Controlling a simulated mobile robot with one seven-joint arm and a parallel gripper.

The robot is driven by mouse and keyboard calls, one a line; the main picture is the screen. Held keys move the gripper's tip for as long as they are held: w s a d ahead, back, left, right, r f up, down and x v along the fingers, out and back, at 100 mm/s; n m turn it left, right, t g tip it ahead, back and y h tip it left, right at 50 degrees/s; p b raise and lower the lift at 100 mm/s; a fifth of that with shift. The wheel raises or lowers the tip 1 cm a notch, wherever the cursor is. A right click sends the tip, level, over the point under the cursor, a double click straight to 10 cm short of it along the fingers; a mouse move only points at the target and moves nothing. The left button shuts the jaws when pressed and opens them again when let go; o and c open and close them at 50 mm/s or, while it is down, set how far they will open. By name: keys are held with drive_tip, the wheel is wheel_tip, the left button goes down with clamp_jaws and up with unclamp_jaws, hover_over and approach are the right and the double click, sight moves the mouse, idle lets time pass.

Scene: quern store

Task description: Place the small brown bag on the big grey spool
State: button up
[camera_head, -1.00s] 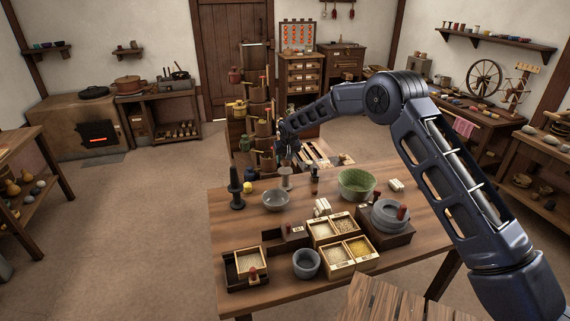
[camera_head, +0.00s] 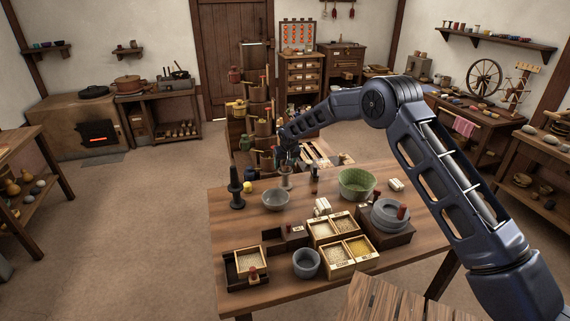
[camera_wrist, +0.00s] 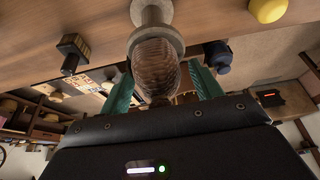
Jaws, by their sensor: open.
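The small brown bag (camera_wrist: 155,68) is between the two teal fingers of my gripper (camera_wrist: 160,92) in the wrist view. It appears to rest against the flange of the grey spool (camera_wrist: 156,38), which stands on the table. In the head view the bag (camera_head: 286,169) is a small brown patch just above the spool (camera_head: 285,184). My gripper (camera_head: 286,158) is over it with fingers open, one on each side of the bag. The bag's far side is hidden.
Grain boxes (camera_head: 335,259) fill the table's front.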

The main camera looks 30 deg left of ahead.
drive_tip(key=v, duration=1.2)
drive_tip(key=shift+r, duration=0.15)
